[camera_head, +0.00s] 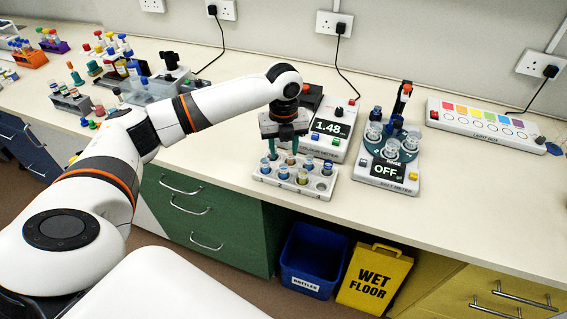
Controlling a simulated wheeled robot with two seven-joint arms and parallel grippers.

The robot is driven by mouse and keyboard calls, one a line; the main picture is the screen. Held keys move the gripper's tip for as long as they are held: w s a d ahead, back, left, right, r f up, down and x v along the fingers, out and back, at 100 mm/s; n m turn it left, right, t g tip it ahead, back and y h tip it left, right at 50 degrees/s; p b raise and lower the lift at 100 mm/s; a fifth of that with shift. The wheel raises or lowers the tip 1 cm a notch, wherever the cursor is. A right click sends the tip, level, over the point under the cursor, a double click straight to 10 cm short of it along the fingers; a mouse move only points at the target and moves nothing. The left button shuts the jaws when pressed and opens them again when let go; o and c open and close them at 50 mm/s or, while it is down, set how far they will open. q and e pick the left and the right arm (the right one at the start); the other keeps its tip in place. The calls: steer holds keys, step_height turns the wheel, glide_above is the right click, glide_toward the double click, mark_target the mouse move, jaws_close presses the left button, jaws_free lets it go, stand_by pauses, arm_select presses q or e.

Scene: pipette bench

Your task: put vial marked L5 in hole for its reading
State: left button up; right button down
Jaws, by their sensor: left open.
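My left gripper (283,149) is open and points down over the back part of a white vial rack (258,177). Several small vials with blue, yellow and dark contents stand in the rack, one of them a yellow one (302,177) in the front row. Some holes at the rack's right end look empty. The vial labels are too small to read, so I cannot tell which is L5. Just behind the rack, a white meter (329,129) shows 1.48. The gripper hides part of the rack's back row and the meter's left side. My right gripper is not in view.
A device with clear cups and a display (387,171) reading OFF stands right of the rack. A light box (486,124) with coloured patches lies farther right. Racks and bottles crowd the left back. The bench front right is clear. A blue bin (312,258) stands below.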

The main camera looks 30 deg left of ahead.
arm_select(q)
step_height(320, 180, up, 6)
steer(key=shift+f+b, duration=0.2)
steer(key=shift+b, duration=0.2)
